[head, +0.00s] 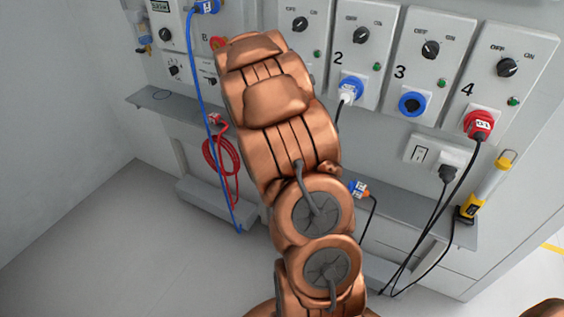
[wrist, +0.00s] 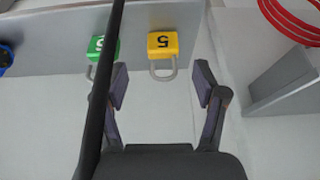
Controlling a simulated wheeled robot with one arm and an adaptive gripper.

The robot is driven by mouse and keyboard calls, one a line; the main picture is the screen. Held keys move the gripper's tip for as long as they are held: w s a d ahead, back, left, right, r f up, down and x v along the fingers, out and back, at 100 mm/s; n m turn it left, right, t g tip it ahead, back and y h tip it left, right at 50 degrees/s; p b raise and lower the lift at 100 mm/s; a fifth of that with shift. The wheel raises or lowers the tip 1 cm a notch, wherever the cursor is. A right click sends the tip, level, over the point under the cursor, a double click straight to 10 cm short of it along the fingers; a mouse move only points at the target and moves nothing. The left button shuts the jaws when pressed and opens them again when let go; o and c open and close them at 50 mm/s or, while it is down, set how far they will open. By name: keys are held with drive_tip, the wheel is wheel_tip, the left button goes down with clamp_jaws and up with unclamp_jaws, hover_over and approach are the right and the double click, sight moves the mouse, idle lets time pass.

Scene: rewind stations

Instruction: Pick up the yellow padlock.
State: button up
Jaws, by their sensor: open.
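The yellow padlock (wrist: 163,45) has a dark upside-down 5 on its body and a grey shackle pointing toward my gripper. The shackle is just beyond the fingertips and no touch shows. In the head view, my arm covers this area, and neither the yellow padlock nor my gripper can be seen.
A green padlock (wrist: 97,50) lies left of the yellow one, partly behind a dark bar-like strip crossing the wrist view. A coiled red cable (wrist: 290,18) is at the upper right; it hangs left of my arm in the head view (head: 222,165). A blue cable (head: 198,90) hangs nearby.

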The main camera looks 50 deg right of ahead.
drive_tip(key=shift+w+x, duration=0.1)
drive_tip(key=shift+x, duration=1.4)
drive_tip(key=shift+w+x, duration=0.15)
drive_tip(key=shift+x, duration=1.4)
drive_tip(key=c, duration=1.3)
drive_tip(key=shift+o, duration=0.2)
drive_tip(key=shift+r, duration=0.1)
